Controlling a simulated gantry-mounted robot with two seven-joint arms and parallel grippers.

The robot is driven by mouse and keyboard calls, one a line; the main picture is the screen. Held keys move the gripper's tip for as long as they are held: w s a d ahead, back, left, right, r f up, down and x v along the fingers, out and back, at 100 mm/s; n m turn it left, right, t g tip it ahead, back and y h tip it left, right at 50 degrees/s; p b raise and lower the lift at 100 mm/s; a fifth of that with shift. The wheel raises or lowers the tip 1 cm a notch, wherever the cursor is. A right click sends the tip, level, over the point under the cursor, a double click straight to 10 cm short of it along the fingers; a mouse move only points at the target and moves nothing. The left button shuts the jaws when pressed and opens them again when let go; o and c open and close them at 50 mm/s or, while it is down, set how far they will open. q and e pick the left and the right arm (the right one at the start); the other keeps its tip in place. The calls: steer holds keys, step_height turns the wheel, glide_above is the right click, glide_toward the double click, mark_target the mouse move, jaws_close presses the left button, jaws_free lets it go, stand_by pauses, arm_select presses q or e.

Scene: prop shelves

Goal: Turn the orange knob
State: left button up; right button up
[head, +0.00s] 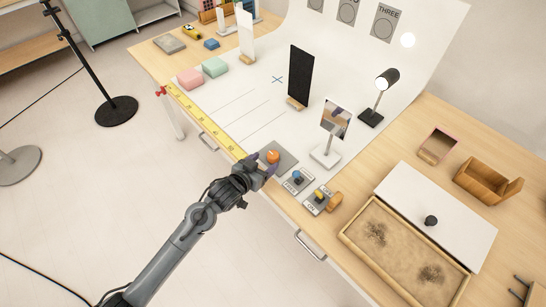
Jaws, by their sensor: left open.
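The orange knob (273,156) sits on a grey square plate (287,153) near the front edge of the white sheet on the table. My left gripper (263,164) is at the knob's near side, with its open fingers close around or beside it. I cannot tell whether the fingers touch the knob. The gripper hides the near-left part of the plate. My right gripper is not in view.
Blue (297,176) and yellow (319,195) controls on small labelled plates lie just right of the knob. A small picture stand (325,155) and a black lamp (371,117) stand behind. A yellow ruler (205,122) runs along the front edge. A sand tray (347,236) is at right.

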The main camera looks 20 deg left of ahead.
mark_target(271, 155)
arm_select(q)
steer(key=b+x, duration=0.1)
steer(key=x, duration=0.5)
steer(key=shift+w+d+f, duration=0.1)
steer(key=shift+w+f, duration=0.05)
steer(key=shift+w, duration=0.05)
steer(key=c, duration=1)
steer(key=shift+m+g+h+p, duration=0.5)
steer(key=shift+m+h+p, duration=0.4)
steer(key=shift+m+h, duration=0.15)
steer(key=shift+o, duration=0.2)
steer(key=shift+m+g+h, duration=0.4)
steer(key=shift+m+h, duration=0.35)
steer(key=shift+h, duration=0.1)
steer(key=shift+m+g+h, duration=0.4)
steer(key=shift+m+h, duration=0.3)
steer(key=shift+m+g+h+b, duration=1.15)
steer(key=shift+m+g+h, duration=0.05)
steer(key=shift+m, duration=0.2)
